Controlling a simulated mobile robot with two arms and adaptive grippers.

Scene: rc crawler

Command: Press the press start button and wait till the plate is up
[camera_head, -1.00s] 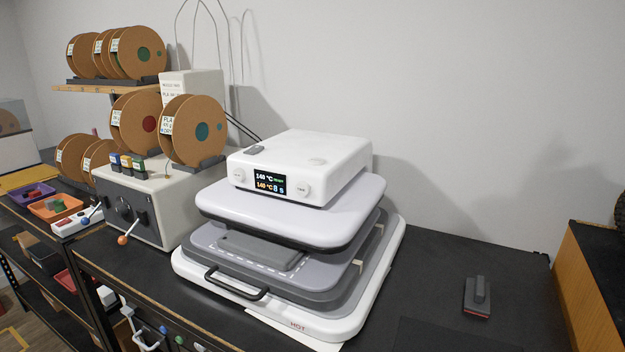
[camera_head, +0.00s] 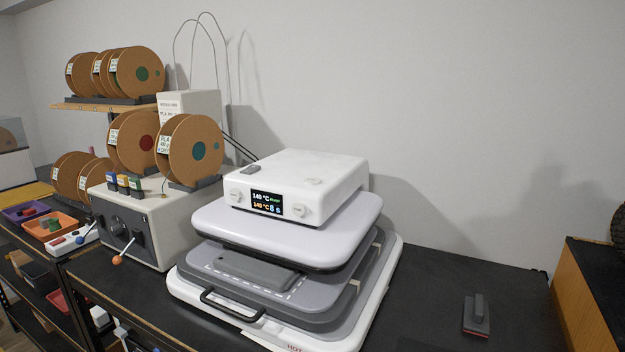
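A white and grey heat press (camera_head: 385,262) stands on the black worktop. Its upper plate (camera_head: 290,228) is raised, with a clear gap above the lower plate (camera_head: 240,292). A flat grey piece (camera_head: 242,267) lies on the lower plate inside a dashed outline. The white control box (camera_head: 305,175) on top has a lit display (camera_head: 266,202) reading about 140 °C, with a round knob on each side. A dark grey button-like piece (camera_head: 251,169) sits on the box's top left, and a faint round pale spot (camera_head: 314,182) is at its right. Neither gripper is in view.
Left of the press is a beige box (camera_head: 150,225) with levers, with filament spools (camera_head: 190,150) on top. Small coloured trays (camera_head: 48,225) lie farther left. A dark block-shaped tool (camera_head: 477,315) lies on the otherwise clear worktop at right, near a wooden box (camera_head: 590,290).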

